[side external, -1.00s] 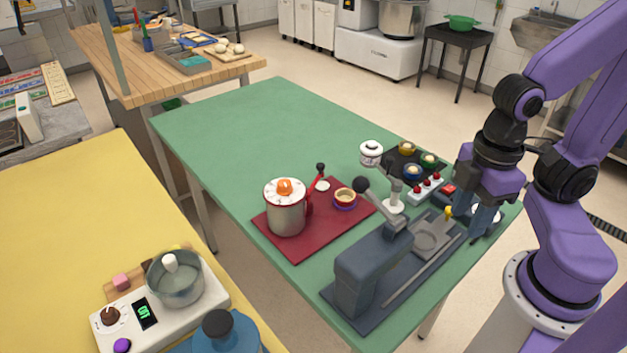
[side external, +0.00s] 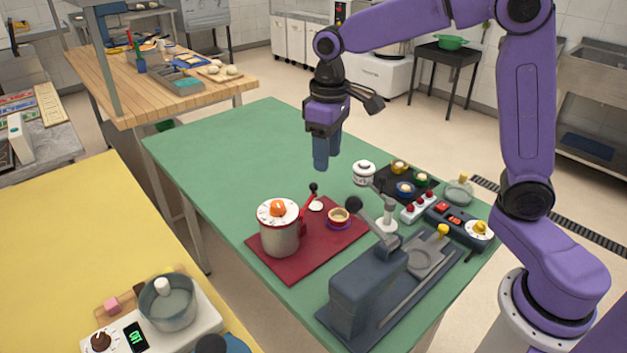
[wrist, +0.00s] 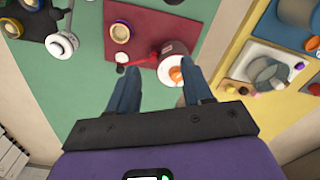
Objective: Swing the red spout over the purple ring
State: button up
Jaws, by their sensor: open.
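A grey pot (side external: 279,238) with a white lid and orange knob stands on the red mat (side external: 290,264). The red spout (side external: 305,212) comes off its side and rises to a black knob. My gripper (side external: 322,165) is open, empty, high above the table behind the pot. Its fingers (wrist: 160,90) point down towards the pot side.
A grey press with a lever (side external: 367,285) stands at the front right of the green table (side external: 230,150). A white jar (side external: 364,174), a black tray of coloured pots (side external: 396,168) and a control box (side external: 460,226) sit to the right. The back left is clear.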

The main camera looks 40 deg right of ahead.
aim_at(314, 184)
jog(key=w+d+f+m, duration=0.1)
jog(key=w+d+m, duration=0.1)
jog(key=w+d, duration=0.35)
jog(key=w+d+m, duration=0.2)
jog(key=w+d, duration=0.1)
jog(key=w, duration=0.5)
jog(key=f, duration=1.7)
jog(key=shift+s+a+f, duration=0.1)
jog(key=shift+s, duration=0.1)
grip_shut()
